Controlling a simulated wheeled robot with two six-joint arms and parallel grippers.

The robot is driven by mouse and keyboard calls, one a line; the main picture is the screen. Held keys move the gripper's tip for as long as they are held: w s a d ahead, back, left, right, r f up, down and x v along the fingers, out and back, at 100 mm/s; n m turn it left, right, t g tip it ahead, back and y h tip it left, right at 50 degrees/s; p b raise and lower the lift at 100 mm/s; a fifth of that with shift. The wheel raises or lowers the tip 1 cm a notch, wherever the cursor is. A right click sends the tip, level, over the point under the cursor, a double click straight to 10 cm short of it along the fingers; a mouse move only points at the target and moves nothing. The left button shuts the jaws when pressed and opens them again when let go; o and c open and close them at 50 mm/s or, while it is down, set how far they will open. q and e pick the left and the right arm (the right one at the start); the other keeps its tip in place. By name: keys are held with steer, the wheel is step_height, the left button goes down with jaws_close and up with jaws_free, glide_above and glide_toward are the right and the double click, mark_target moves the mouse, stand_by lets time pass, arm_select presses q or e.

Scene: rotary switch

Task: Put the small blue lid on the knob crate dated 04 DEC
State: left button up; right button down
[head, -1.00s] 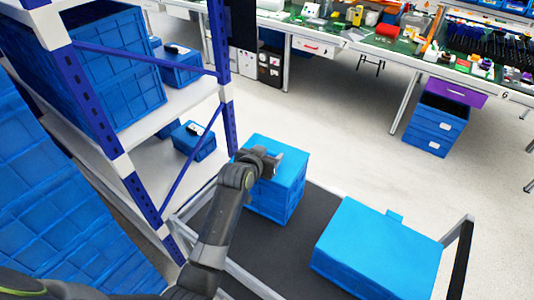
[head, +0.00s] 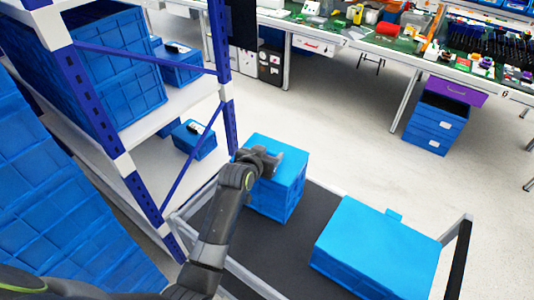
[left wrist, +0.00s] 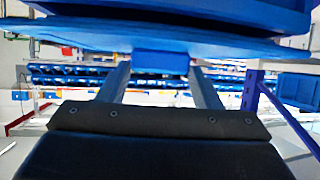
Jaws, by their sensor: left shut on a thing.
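A small light-blue lid (head: 286,158) lies over the top of a small blue crate (head: 270,199) on the dark cart top. I cannot tell whether it is fully seated. My left gripper (head: 272,160) is over the lid in the head view. In the left wrist view, my left gripper (left wrist: 160,80) is shut on the blue tab (left wrist: 160,64) at the lid's edge, one finger on each side. The lid (left wrist: 100,38) shows there as a broad blue band against a darker blue body. No date label is readable. My right gripper is not in view.
A larger lidded blue crate (head: 375,248) stands to the right on the cart (head: 262,250). A shelf rack (head: 150,136) with blue crates stands at left, close to my left arm. A cluttered workbench (head: 400,60) is at the back. Floor between is clear.

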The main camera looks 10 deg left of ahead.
arm_select(q)
steer(key=shift+f, duration=0.4)
stand_by(0.7)
steer(key=shift+f, duration=0.1)
stand_by(0.5)
steer(key=o, duration=1.1)
steer(key=b+v, duration=0.3)
steer(key=v, duration=1.4)
steer(key=shift+s, duration=0.15)
